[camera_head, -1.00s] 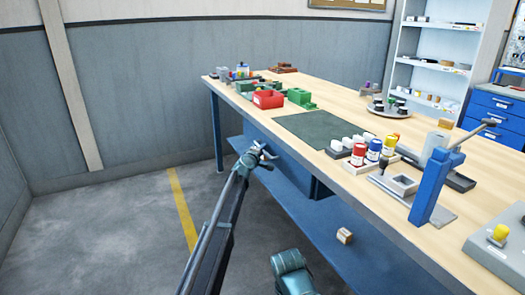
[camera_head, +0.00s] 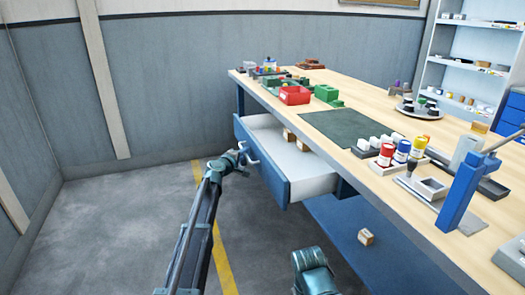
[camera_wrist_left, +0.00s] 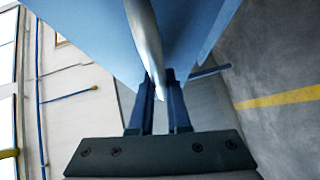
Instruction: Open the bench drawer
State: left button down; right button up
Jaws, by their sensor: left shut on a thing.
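The blue bench drawer (camera_head: 258,158) stands pulled out from under the bench top, with its pale inside showing. My left gripper (camera_head: 244,156) is at the drawer's front face, shut on the drawer handle. In the left wrist view the pale handle (camera_wrist_left: 146,40) runs down between the two dark fingers of my left gripper (camera_wrist_left: 160,88), in front of the blue drawer front (camera_wrist_left: 90,25). The fingers hide part of the handle. Small wooden blocks (camera_head: 289,135) sit inside the drawer.
The wooden bench top (camera_head: 400,185) carries a red bin (camera_head: 294,96), a green mat (camera_head: 345,127), several bottles and a blue lever press (camera_head: 467,195). A small box (camera_head: 366,237) lies on the blue lower shelf (camera_head: 345,225). The grey floor left of the drawer is clear.

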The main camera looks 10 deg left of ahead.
pick_arm(q)
jog(key=s+a, duration=0.5)
jog(key=a, duration=0.4)
jog(key=shift+a, duration=0.25)
jog(key=shift+s, duration=0.1)
jog(key=c, duration=1.2)
grip_release()
jog(key=shift+o, duration=0.2)
jog(key=p+v, duration=0.2)
jog(key=v, duration=1.1)
jog(key=shift+s, duration=0.3)
jog(key=shift+a, duration=0.15)
